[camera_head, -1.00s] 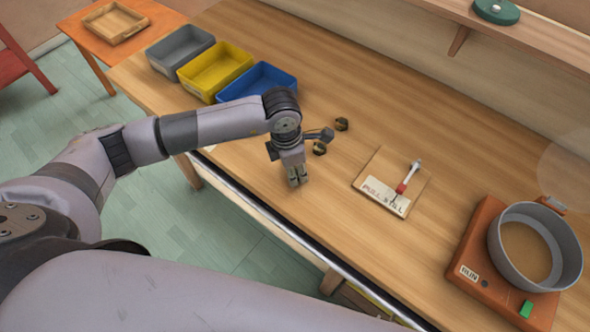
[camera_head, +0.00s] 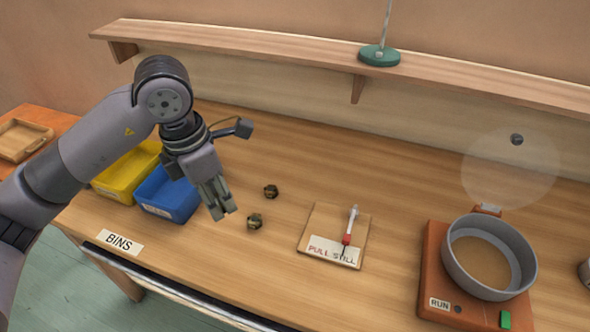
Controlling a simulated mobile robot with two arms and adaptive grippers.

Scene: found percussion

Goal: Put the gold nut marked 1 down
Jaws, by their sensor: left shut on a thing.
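My left gripper (camera_head: 222,212) comes down from the left over the wooden bench, to the right of the blue bin. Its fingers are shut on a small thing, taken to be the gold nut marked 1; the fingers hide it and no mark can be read. Two small dark and gold nuts lie on the bench to the right of the fingers: one nearer (camera_head: 255,221) and one farther back (camera_head: 271,191). Their marks are too small to read. My right gripper is not in view.
A blue bin (camera_head: 168,208) and a yellow bin (camera_head: 118,186) stand at left behind the BINS label (camera_head: 120,242). A PULL STILL board (camera_head: 320,222) lies right of the nuts. An orange RUN device with a round grey pan (camera_head: 450,262) stands farther right. A shelf (camera_head: 270,48) runs above.

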